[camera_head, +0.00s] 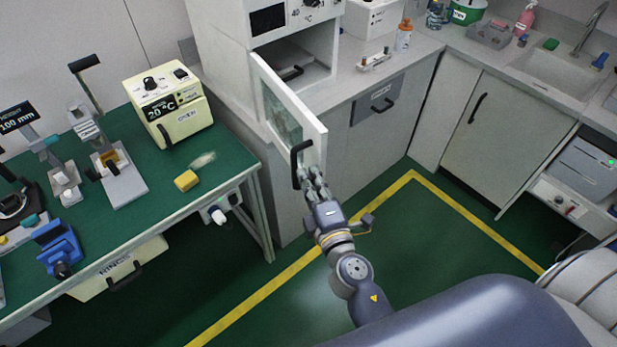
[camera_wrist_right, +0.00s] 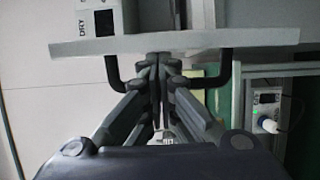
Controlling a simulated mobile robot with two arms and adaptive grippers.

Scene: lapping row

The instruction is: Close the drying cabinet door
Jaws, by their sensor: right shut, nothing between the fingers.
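The drying cabinet (camera_head: 283,22) is white and stands on the counter at the top middle of the head view. Its door (camera_head: 290,112) is white-framed with a glass pane and stands open, swung out toward me. A black bar handle (camera_head: 298,165) sits on the door's free end. My right gripper (camera_head: 312,178) is shut and empty at the handle. In the right wrist view the closed fingers (camera_wrist_right: 160,62) lie between the two posts of the handle (camera_wrist_right: 226,68), close to the door edge (camera_wrist_right: 180,43). I cannot tell whether they touch. My left gripper is out of view.
A green-topped bench (camera_head: 225,155) on the left holds a cream 20 °C unit (camera_head: 168,105), a yellow block (camera_head: 187,180) and measuring stands. Grey counters (camera_head: 400,65) with a sink (camera_head: 560,65) run right. The green floor inside the yellow line (camera_head: 450,213) is clear.

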